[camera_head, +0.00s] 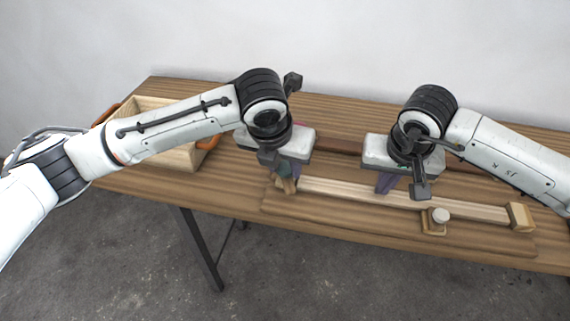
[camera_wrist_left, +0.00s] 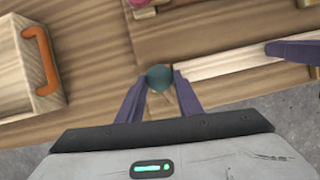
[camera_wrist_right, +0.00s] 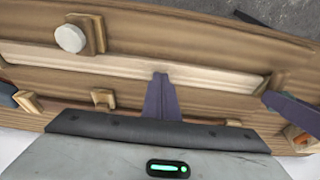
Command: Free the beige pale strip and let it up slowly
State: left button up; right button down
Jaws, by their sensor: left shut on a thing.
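The beige pale strip (camera_head: 330,187) lies lengthwise on a wooden board (camera_head: 300,215); it also shows in the left wrist view (camera_wrist_left: 225,60) and the right wrist view (camera_wrist_right: 110,63). My left gripper (camera_wrist_left: 160,90) is at the strip's left end, shut on a teal round-topped piece (camera_wrist_left: 159,76). What is under that piece is hidden. My right gripper (camera_wrist_right: 160,80) has its fingers together, pointing down at the middle of the strip. Its tips look to be on or just over the strip; I cannot tell whether they touch.
A white-topped knob (camera_head: 440,214) on a wooden block stands at the strip's front edge. A wooden end block (camera_head: 521,216) is at its right end. An open wooden box (camera_head: 170,155) with orange handles stands on the left of the bench. The bench's front edge is close.

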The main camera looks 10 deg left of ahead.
aim_at(282, 169)
pick_arm(q)
jog(key=shift+a+m+h, duration=0.1)
jog(key=shift+m+h, duration=0.2)
jog(key=shift+m, duration=0.3)
pick_arm(e)
jog(key=shift+s+f, duration=0.25)
jog(key=shift+f, duration=0.1)
pick_arm(q)
jog(key=shift+a+m+h, duration=0.15)
jog(key=shift+m+h, duration=0.35)
jog(key=shift+m, duration=0.9)
jog(key=o, duration=0.9)
jog(key=shift+r, duration=3.5)
pick_arm(e)
jog(key=shift+r, duration=0.2)
